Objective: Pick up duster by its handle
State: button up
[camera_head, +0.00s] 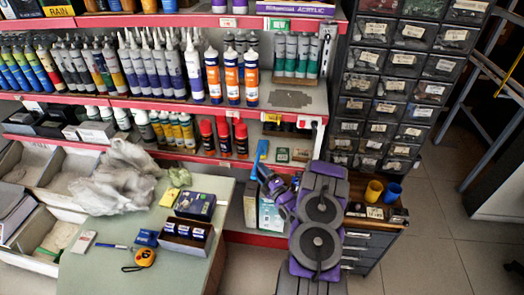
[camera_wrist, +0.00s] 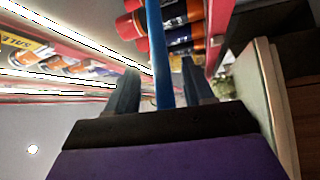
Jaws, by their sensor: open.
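The blue duster (camera_head: 260,154) shows in the head view beside the shelf's right end, just above my gripper (camera_head: 264,174). In the wrist view, its narrow blue handle (camera_wrist: 158,42) runs between the two dark fingers of my gripper (camera_wrist: 158,78). The fingers are open, one on each side of the handle, with a gap visible at both sides. The handle's lower end is hidden behind the gripper body, and I cannot tell whether it touches anything there.
Red-edged shelves (camera_head: 310,122) with tubes and cans stand close behind the gripper. A green-topped table (camera_head: 110,240) holds boxes, a plastic bag and a tape measure (camera_head: 144,257) at left. A dark cabinet (camera_head: 365,250) with yellow and blue cups stands at right. Floor at far right is clear.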

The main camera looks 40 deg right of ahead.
aim_at(255, 166)
jog(key=w+b, duration=0.1)
jog(key=w, duration=0.3)
jog(key=shift+w+d+r, duration=0.1)
jog(key=shift+r, duration=0.05)
grip_shut()
dwell(0.5)
